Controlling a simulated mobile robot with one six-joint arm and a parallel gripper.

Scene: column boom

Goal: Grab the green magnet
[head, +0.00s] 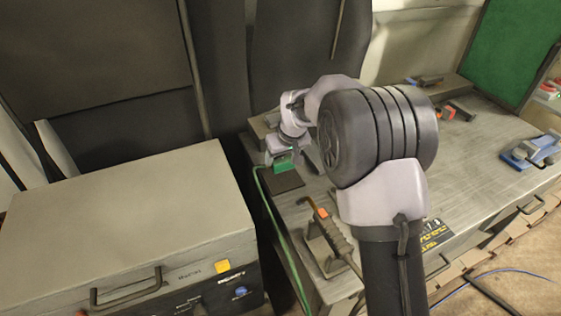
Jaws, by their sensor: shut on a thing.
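The green magnet (284,163) is a small green block near the left end of the grey workbench (470,158). My gripper (281,150) is above it, pointing down, and is shut on it. A dark flat pad (286,182) lies on the bench just in front of and below the magnet. I cannot tell whether the magnet touches the pad or bench. The fingertips are small in this view, and my arm hides much of the middle of the bench.
A large grey case (120,215) stands at left, beside a green cable (277,225). A torch-like tool with an orange part (323,213) rests on a holder at the bench front. A blue vise (533,150) sits at right, before a green board (513,50).

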